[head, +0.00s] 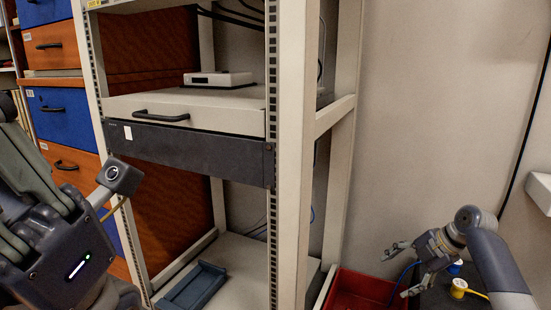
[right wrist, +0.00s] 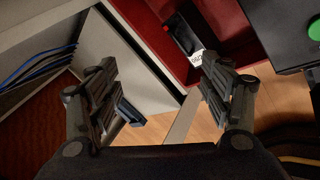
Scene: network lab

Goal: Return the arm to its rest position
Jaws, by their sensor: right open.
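My right gripper (head: 396,273) is at the lower right of the head view, with its fingers spread beside and above the red bin (head: 362,290). In the right wrist view the gripper (right wrist: 163,92) is open, with nothing between its fingers. The red bin (right wrist: 238,22) lies beyond the fingers there, with a black object (right wrist: 183,38) bearing a white label in it. My left arm fills the lower left of the head view. The state of its fingers cannot be made out.
A rack with a light post (head: 292,150), a drawer (head: 190,110) and a dark panel (head: 190,148) stands in the middle. A white box (head: 218,79) sits on the drawer unit. A yellow item (head: 458,288) is near my right arm. The wall (head: 430,120) above is clear.

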